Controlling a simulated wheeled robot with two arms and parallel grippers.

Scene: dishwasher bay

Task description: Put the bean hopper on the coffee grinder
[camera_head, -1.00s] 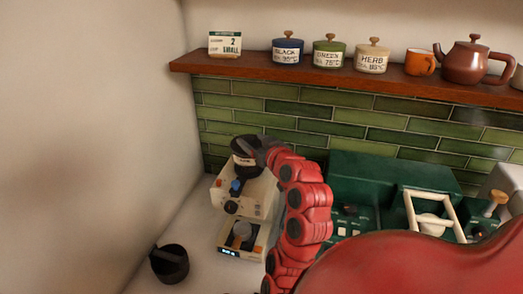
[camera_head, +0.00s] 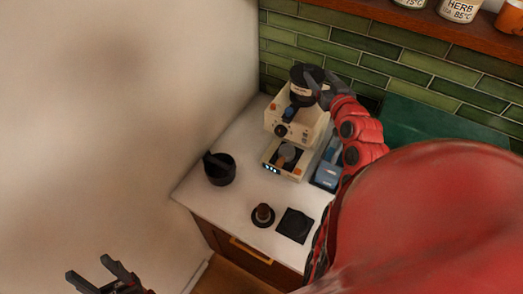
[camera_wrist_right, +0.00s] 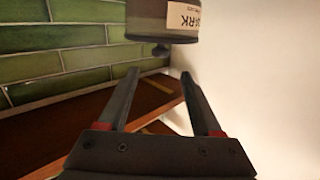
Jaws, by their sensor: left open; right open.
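The coffee grinder (camera_head: 292,124) is a cream machine with a blue knob, standing at the back of the white counter. The dark bean hopper (camera_head: 303,92) with a pale label sits upright on its top; how firmly it is seated cannot be told. My right gripper (camera_head: 318,88) is beside the hopper's right side. In the right wrist view, the hopper (camera_wrist_right: 150,22) and its label are just beyond the open, empty fingers (camera_wrist_right: 160,75). My left gripper (camera_head: 98,274) is open and empty at the lower left, far from the grinder.
A black round container (camera_head: 219,169) stands left of the grinder. A tamper (camera_head: 263,215) and a black square mat (camera_head: 295,225) lie near the counter's front edge. A blue-grey item (camera_head: 328,174) is right of the grinder. A wooden shelf (camera_head: 420,18) runs above the green tiles.

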